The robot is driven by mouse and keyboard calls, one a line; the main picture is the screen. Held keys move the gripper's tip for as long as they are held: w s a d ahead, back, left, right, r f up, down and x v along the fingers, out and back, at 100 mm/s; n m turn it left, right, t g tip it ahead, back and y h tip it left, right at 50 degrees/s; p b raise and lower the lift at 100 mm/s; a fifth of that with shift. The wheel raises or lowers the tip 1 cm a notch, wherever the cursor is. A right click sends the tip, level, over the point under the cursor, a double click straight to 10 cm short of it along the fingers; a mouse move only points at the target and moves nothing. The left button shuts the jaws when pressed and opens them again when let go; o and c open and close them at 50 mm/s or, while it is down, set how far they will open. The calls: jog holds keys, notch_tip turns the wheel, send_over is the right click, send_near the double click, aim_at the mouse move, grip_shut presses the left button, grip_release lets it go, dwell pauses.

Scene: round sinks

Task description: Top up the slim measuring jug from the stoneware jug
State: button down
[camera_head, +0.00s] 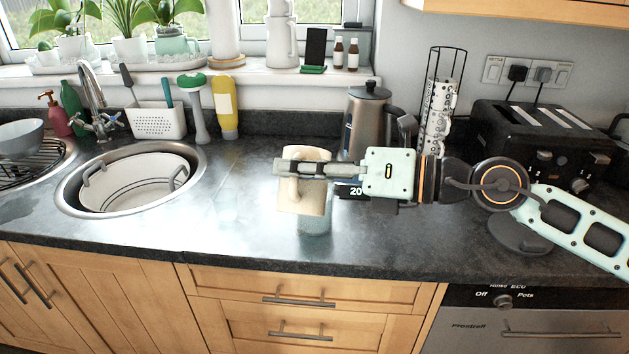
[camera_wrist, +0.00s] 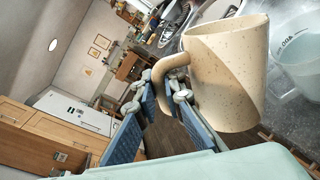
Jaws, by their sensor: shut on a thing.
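The stoneware jug (camera_head: 310,201) is beige and speckled. My gripper (camera_head: 290,168) is shut on its handle (camera_wrist: 175,66) and holds it above the worktop; its body fills the upper right of the wrist view (camera_wrist: 228,80). In the head view the jug looks slightly tilted. The slim measuring jug (camera_head: 315,224) is clear and pale, standing on the worktop. Its upper part is hidden behind the stoneware jug. In the wrist view the measuring jug (camera_wrist: 303,62) shows at the right edge, with dark markings. I cannot see any liquid or stream.
A steel kettle (camera_head: 368,124) stands behind my gripper, with a wire rack (camera_head: 437,110) and black toaster (camera_head: 540,130) to its right. The round sink (camera_head: 130,180) is left; worktop between is clear.

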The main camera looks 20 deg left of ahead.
jog(key=shift+s+r+n, duration=0.1)
jog(key=shift+s+n, duration=0.3)
jog(key=s+d+f+n+t+y, duration=0.1)
jog(key=s+f+n, duration=0.4)
jog(key=f+n, duration=0.1)
jog(key=shift+s+n, duration=0.3)
jog(key=shift+d, duration=0.1)
